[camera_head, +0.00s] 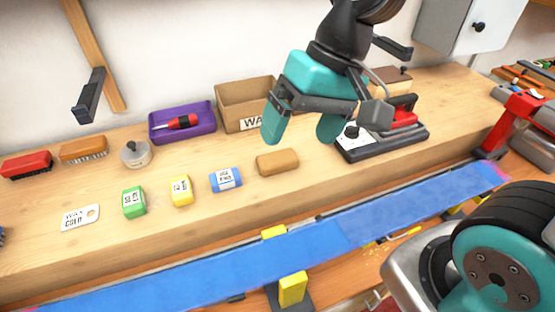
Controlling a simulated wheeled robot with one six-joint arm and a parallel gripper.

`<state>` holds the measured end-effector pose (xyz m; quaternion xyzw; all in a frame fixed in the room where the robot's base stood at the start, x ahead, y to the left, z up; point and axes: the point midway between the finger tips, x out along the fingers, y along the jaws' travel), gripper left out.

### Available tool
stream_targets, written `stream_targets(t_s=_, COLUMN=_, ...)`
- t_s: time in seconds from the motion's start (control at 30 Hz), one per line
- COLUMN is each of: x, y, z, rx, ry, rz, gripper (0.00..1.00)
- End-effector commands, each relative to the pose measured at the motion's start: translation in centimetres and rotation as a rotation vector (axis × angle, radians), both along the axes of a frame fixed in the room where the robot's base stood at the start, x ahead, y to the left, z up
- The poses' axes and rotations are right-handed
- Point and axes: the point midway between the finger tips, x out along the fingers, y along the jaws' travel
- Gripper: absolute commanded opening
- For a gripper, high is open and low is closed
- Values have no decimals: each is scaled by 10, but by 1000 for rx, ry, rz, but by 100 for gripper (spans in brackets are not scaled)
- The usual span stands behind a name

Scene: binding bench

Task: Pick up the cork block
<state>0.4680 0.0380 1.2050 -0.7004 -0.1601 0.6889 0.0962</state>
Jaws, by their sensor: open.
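The cork block (278,162) is a tan, rounded block lying flat on the wooden bench, near its front edge and right of the blue wax block. My gripper (300,132) is open and empty, with teal fingers pointing down. In the picture its fingers appear above and behind the cork block, one on the left and one on the right. The gripper does not touch the block. The whole top of the block shows.
Blue (226,180), yellow (181,190) and green (134,202) wax blocks stand left of the cork. A blue ski or board (230,264) runs along the front.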

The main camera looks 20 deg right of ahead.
Motion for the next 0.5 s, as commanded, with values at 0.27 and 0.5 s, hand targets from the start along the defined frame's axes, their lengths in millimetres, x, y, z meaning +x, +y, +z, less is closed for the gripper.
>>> stream_targets(t_s=0.27, x=132, y=-58, z=-46, rx=9, ry=394, rz=-998, gripper=89)
stream_targets(t_s=0.5, x=179, y=-99, z=-87, rx=21, ry=588, rz=-1482, gripper=89)
